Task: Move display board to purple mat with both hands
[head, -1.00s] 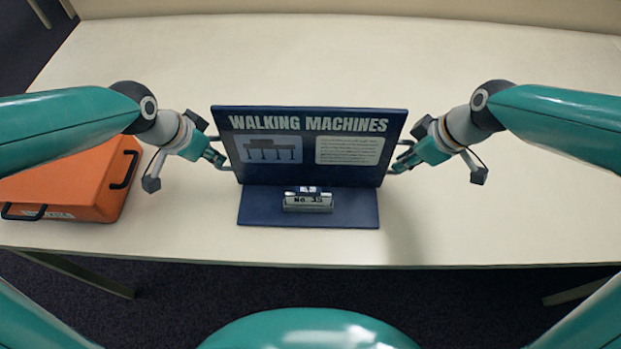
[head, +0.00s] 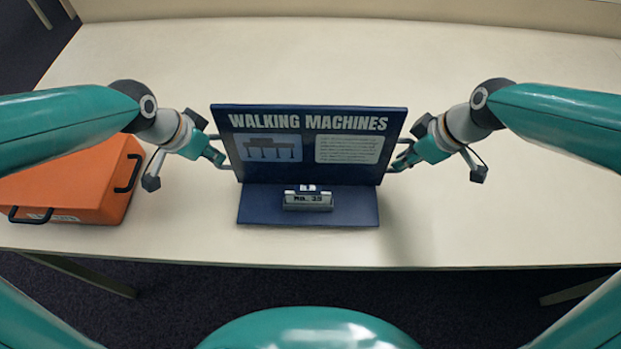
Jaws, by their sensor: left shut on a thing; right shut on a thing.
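The display board (head: 308,170) is dark blue, with the title "WALKING MACHINES", a picture panel and a text panel. It is upright on its flat base, near the front middle of the table. My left gripper (head: 219,160) is shut on the handle at the board's left side. My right gripper (head: 397,163) is shut on the handle at its right side. I cannot tell whether the base touches the table. No purple mat shows in the head view.
An orange case (head: 85,180) with black handles lies on the table at the left, beneath my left arm. The pale table (head: 330,55) is clear behind the board and to its right. Its front edge is close in front of the board's base.

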